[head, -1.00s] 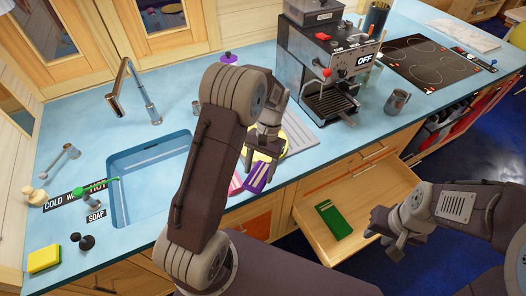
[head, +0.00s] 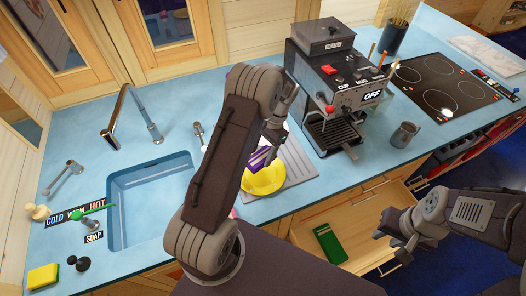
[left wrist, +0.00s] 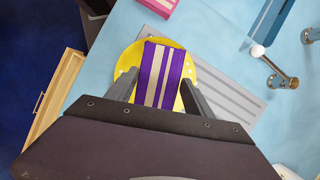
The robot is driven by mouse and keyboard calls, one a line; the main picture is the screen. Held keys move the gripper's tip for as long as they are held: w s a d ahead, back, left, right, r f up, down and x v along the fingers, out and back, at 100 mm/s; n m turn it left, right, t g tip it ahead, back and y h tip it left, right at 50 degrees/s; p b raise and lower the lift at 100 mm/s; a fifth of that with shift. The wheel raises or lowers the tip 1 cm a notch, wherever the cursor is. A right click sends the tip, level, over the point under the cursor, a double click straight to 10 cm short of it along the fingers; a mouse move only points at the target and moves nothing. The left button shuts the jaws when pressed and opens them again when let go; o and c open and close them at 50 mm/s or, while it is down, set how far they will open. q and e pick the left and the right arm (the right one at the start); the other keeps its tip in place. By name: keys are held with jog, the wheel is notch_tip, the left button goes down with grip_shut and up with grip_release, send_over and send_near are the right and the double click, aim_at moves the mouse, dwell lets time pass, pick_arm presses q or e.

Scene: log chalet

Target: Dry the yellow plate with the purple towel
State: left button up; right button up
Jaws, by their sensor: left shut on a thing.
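The yellow plate (head: 262,184) lies on a grey ribbed drainboard right of the sink; in the left wrist view the plate (left wrist: 192,64) shows around the towel. The purple towel (head: 260,158), striped with white, is over the plate; it also shows in the left wrist view (left wrist: 152,70). My left gripper (head: 270,145) is shut on the towel, with its fingers on both sides of it in the left wrist view. Whether the towel touches the plate is hard to tell. My right gripper (head: 392,243) appears open and empty, near the open drawer.
The drainboard (head: 297,165) lies between the sink (head: 150,200) and a coffee machine (head: 325,85). A metal mug (head: 404,135) stands right of the machine. An open drawer (head: 365,222) holds a green cloth (head: 331,243). A pink cloth (left wrist: 155,8) lies near the plate.

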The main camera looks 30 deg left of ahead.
pick_arm(q)
jog(key=shift+w+f, duration=0.2)
jog(key=shift+f, duration=0.25)
notch_tip(320, 180, down, 5)
jog(key=b, duration=0.5)
jog(key=shift+s+f, duration=0.1)
jog(key=shift+f, duration=0.1)
jog(key=shift+f+b, duration=0.35)
jog(key=shift+b, duration=0.15)
jog(key=shift+w+f, duration=0.15)
jog(key=shift+w, duration=0.05)
jog(key=shift+s, duration=0.15)
jog(key=shift+f+b, duration=0.6)
jog(key=shift+f, duration=0.4)
